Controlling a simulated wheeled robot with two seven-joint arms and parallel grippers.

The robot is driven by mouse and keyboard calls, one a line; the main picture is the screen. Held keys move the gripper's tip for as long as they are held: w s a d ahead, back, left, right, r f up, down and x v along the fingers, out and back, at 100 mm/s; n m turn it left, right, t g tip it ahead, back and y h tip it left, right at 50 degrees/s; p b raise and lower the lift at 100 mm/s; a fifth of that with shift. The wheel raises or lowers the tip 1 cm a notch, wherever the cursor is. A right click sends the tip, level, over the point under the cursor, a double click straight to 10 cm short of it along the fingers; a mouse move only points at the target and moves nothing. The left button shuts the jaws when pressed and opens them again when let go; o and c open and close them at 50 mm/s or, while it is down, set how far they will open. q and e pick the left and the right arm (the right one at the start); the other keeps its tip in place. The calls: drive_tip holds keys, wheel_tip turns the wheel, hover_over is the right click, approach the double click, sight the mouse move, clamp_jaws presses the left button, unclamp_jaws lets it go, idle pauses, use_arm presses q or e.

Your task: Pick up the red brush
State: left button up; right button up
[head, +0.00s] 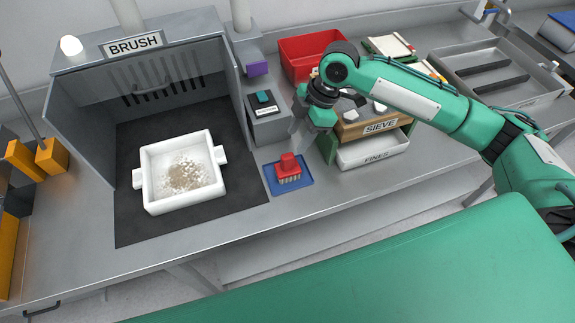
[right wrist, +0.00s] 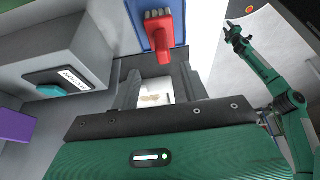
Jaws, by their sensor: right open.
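The red brush (head: 288,166) stands bristles down on a blue mat (head: 304,182) at the front of the bench. In the right wrist view the brush (right wrist: 174,50) is just beyond my fingers, on the blue mat (right wrist: 142,18). My right gripper (head: 299,128) is open and empty, above and slightly behind the brush, apart from it. In the right wrist view its two fingers (right wrist: 160,85) show spread. A green arm, apparently my left one, shows at the right of that view with its gripper (right wrist: 238,36) small; its jaws are unclear.
A white tray (head: 152,207) with pale debris sits in the BRUSH booth (head: 128,222). A grey box with a teal button (head: 263,98) stands close left of my right gripper. The SIEVE and FINES drawers (head: 372,153) and a red bin (head: 300,70) are to the right and behind.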

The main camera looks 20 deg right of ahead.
sight(289, 155)
drive_tip(key=x, duration=0.3)
drive_tip(key=shift+w, duration=0.1)
drive_tip(key=x, duration=0.1)
drive_tip(key=p+x, duration=0.2)
drive_tip(key=x, duration=0.1)
drive_tip(key=shift+s, duration=0.35)
drive_tip(key=shift+a+f, duration=0.2)
drive_tip(key=shift+f, duration=0.45)
clamp_jaws()
drive_tip(key=shift+r, duration=0.1)
wheel_tip(289, 155, up, 20)
drive_tip(key=b, duration=0.2)
drive_tip(key=shift+b, duration=0.3)
